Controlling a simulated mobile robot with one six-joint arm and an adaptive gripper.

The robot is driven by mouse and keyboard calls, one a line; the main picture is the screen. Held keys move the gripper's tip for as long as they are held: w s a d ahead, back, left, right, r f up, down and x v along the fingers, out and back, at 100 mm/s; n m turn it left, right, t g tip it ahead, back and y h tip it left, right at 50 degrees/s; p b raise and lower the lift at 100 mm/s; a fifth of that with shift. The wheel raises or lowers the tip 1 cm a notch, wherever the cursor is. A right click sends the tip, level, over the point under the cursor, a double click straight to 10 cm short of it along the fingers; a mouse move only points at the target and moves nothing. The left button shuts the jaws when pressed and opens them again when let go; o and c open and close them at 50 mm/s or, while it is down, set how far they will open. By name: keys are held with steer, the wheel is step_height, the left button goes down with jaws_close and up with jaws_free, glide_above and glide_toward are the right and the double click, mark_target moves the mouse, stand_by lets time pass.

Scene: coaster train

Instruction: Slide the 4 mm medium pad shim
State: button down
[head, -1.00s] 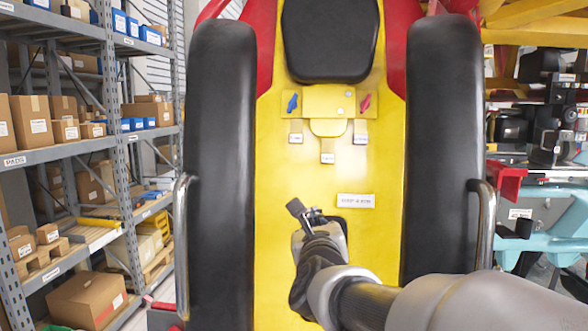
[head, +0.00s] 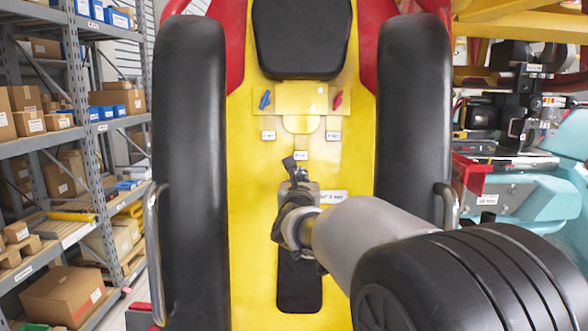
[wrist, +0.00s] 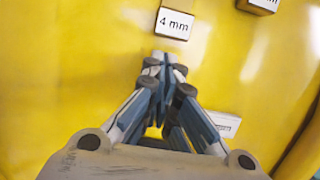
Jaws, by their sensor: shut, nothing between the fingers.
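In the wrist view, a white tag reading "4 mm" (wrist: 174,23) sits on the yellow panel just beyond my fingertips. It appears to match the middle, lowest tag of three (head: 302,155) in the head view, where its print is too small to read. In the head view, my gripper (head: 289,162) is just below and left of the middle tag.
Other tags flank it at left (head: 268,135) and right (head: 333,135). A white label (head: 333,196) lies right of my gripper. Black side bolsters (head: 190,160) and (head: 407,110) rise on both sides. Shelving (head: 100,160) stands left.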

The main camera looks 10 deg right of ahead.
mark_target(300, 156)
steer(key=shift+w+r, duration=0.15)
steer(key=shift+r, duration=0.3)
steer(key=shift+w+d+r+p, duration=0.15)
steer(key=shift+r+p, duration=0.1)
steer(key=shift+r, duration=0.5)
steer(key=shift+w+a+r+p, duration=0.15)
steer(key=shift+r+p, duration=0.1)
steer(key=shift+r, duration=0.45)
steer(key=shift+w+d+r+p, duration=0.15)
steer(key=shift+r+p, duration=0.1)
steer(key=shift+r, duration=0.5)
